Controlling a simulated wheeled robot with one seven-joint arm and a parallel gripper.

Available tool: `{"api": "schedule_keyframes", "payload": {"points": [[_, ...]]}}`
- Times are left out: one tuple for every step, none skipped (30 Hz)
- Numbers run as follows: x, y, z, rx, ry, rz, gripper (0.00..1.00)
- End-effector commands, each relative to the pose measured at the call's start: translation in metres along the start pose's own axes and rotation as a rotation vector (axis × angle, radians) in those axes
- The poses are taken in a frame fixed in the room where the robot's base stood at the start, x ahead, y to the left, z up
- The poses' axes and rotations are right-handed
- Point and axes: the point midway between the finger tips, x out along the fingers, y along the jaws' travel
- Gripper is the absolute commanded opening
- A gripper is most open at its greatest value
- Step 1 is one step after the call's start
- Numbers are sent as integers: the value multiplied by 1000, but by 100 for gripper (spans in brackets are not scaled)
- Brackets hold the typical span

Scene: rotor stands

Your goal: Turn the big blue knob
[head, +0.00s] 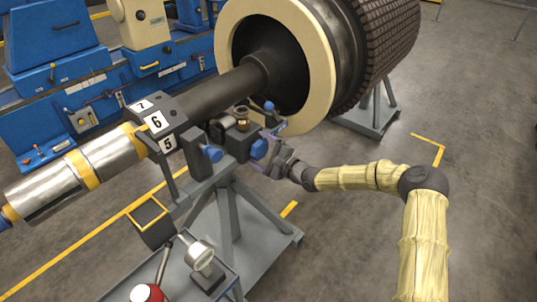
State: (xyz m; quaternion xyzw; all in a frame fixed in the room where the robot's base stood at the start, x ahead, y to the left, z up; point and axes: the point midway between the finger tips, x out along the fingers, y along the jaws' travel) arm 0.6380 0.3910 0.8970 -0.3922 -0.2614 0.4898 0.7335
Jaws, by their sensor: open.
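A round blue knob (259,149) sits on the right side of the dark bearing block (238,142) on the grey stand. A second blue knob (212,154), about as large, is on the block's left front. A smaller blue ball (268,106) stands up behind. I cannot tell for sure which knob is the biggest. My gripper (267,147) is open at the right-hand knob, its fingers reaching toward it from the right. Whether the fingers touch the knob is too small to tell.
The rotor shaft (222,92) and large cream ring (322,70) lie just above and behind the block. A numbered black block (157,122) is to the left. A cart with a gauge (201,256) and a red object (146,293) is in front.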

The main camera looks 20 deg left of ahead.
Motion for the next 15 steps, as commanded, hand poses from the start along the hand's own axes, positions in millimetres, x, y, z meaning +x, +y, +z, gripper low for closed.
{"api": "schedule_keyframes", "payload": {"points": [[-2,0,0,0,0,0,86],[-4,0,0,0,0,0,86],[-7,0,0,0,0,0,86],[-10,0,0,0,0,0,86],[-14,0,-1,1,1,-1,86],[-19,0,-1,1,1,0,86],[-24,0,-1,1,1,0,86],[-29,0,-1,1,1,0,86],[-37,0,-1,0,2,0,86],[-43,0,-2,1,2,0,86],[-49,0,-2,1,3,0,86],[-57,0,-1,1,3,-1,86],[-63,0,-1,2,2,-1,86],[-69,0,-2,1,3,-1,86],[-77,0,-1,1,2,0,86]]}}
